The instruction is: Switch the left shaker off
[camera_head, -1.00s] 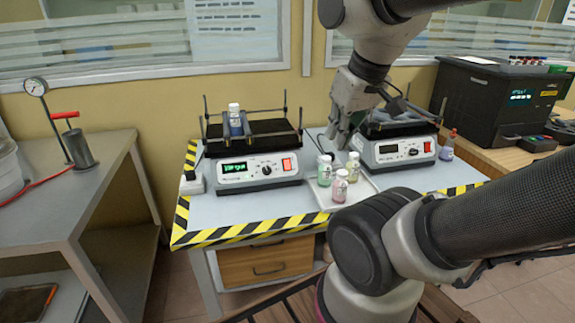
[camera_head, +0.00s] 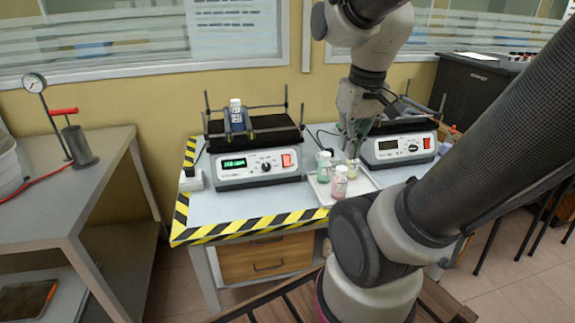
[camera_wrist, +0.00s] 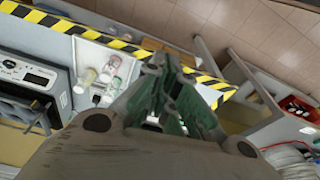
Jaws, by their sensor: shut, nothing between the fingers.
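The left shaker (camera_head: 262,178) stands on the bench, with a lit green display (camera_head: 233,163), a dark knob and a red switch (camera_head: 286,159) at the right of its front panel. A blue-labelled bottle (camera_head: 236,117) sits on its dark platform. My gripper (camera_head: 353,152) is shut and empty, right of the left shaker and above the tray area, apart from the red switch. In the wrist view my gripper fingers (camera_wrist: 160,66) fill the middle; I cannot make out the left shaker there.
The right shaker (camera_head: 400,158), its display dark, is partly behind my gripper; its panel shows in the wrist view (camera_wrist: 28,75). A white tray (camera_head: 318,192) holds small bottles, including a green one (camera_head: 324,168) and a pink one (camera_head: 340,184). A side table (camera_head: 60,190) carries a gauge and red-handled pump.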

